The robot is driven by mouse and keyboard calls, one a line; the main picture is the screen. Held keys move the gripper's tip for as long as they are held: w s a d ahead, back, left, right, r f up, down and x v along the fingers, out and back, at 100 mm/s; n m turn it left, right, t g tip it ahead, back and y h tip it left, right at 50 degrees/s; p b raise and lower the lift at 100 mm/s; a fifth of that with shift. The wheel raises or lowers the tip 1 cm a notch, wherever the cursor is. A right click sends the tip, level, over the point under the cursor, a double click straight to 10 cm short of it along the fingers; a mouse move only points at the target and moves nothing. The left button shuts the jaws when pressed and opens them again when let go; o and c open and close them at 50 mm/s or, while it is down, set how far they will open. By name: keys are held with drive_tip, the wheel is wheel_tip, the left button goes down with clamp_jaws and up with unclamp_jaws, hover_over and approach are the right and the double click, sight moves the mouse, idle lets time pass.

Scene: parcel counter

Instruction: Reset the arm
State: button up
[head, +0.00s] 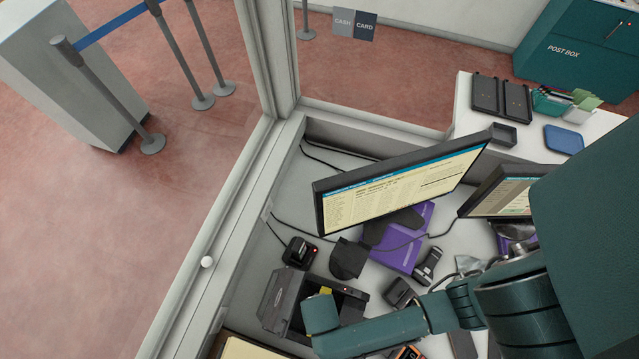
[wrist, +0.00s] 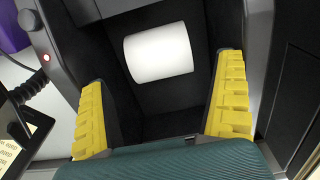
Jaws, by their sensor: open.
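My gripper (wrist: 161,72) is open in the wrist view, with a yellow-padded finger on each side. A white paper roll (wrist: 158,53) lies in the dark compartment of a black printer (wrist: 205,20). The roll shows between the fingers, with a gap on both sides, so nothing is held. In the head view, my teal arm (head: 390,328) reaches in from the right and its end is over the printer (head: 281,297). The arm hides most of the gripper there; only a bit of yellow (head: 326,291) shows. The roll is hidden in that view.
A large monitor (head: 400,185) stands behind the printer, with a second monitor (head: 500,195) to its right. A small black device (head: 300,252), a handheld scanner (head: 428,265) and cables crowd the counter. A window frame (head: 235,215) borders it on the left.

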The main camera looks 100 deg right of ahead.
wheel_tip(320, 180, up, 8)
idle(1.0)
